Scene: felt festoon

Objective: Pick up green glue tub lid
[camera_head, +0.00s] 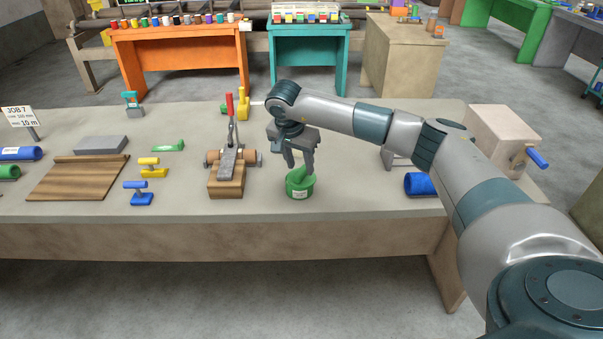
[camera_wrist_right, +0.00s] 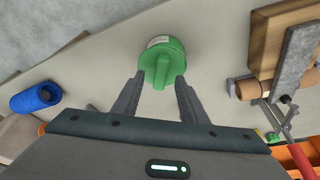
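The green glue tub (camera_head: 300,192) stands upright on the workbench, with a pale label on its front. Its green lid (camera_head: 299,180) is on top and has a raised grip ridge. The lid also shows in the right wrist view (camera_wrist_right: 160,66), with the ridge pointing between my fingers. My right gripper (camera_head: 299,166) is just above the tub, pointing down. In the right wrist view its two fingers (camera_wrist_right: 160,82) are spread on either side of the ridge, with a visible gap. Whether the fingertips touch the lid is hard to tell. My left gripper is out of view.
Left of the tub stands a wooden block with a clamp (camera_head: 228,175) and red handle. A blue roll (camera_head: 419,184) lies to the right, near a beige box with a blue-handled crank (camera_head: 503,135). Bench space right around the tub is clear.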

